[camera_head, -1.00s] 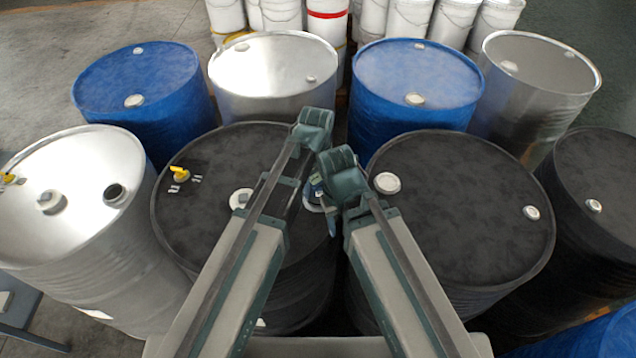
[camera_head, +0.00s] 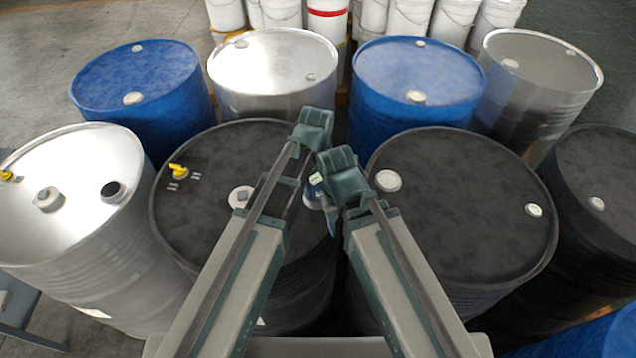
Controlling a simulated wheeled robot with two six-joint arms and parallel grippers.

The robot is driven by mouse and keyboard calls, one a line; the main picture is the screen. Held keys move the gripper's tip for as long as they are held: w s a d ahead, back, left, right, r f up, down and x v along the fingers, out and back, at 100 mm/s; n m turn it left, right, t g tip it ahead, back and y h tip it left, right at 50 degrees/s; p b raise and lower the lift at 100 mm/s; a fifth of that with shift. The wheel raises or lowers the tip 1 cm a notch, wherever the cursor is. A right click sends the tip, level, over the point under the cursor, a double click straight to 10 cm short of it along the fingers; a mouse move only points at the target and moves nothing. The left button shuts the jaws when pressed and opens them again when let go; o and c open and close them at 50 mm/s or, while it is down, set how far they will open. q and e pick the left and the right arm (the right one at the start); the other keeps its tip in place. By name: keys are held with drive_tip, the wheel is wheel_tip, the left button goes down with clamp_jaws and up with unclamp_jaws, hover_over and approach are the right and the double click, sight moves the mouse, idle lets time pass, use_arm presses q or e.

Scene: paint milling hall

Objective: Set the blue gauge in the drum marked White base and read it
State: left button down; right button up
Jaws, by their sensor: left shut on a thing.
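My left gripper (camera_head: 317,197) is partly hidden between the two arm links, above the right edge of the front dark drum (camera_head: 215,150). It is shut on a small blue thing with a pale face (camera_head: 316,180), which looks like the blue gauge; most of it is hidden. It is apart from any drum opening that I can see. My right arm covers the space beside it, and its gripper does not show. A silver drum (camera_head: 60,245) at left has a dark open hole (camera_head: 113,191) in its lid. No marking on any drum is legible, so I cannot tell which is White base.
Another dark drum (camera_head: 460,190) stands right, with capped bungs. Blue drums (camera_head: 135,75) and silver drums stand behind, then white pails (camera_head: 405,17). Drums stand close together.

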use_arm(q)
drive_tip(key=shift+f, duration=0.4)
unclamp_jaws()
drive_tip(key=shift+r, duration=0.15)
wheel_tip(320, 180, up, 14)
drive_tip(key=p, duration=1.3)
drive_tip(key=shift+s+a, duration=0.1)
drive_tip(key=shift+s, duration=0.05)
drive_tip(key=shift+f, duration=0.25)
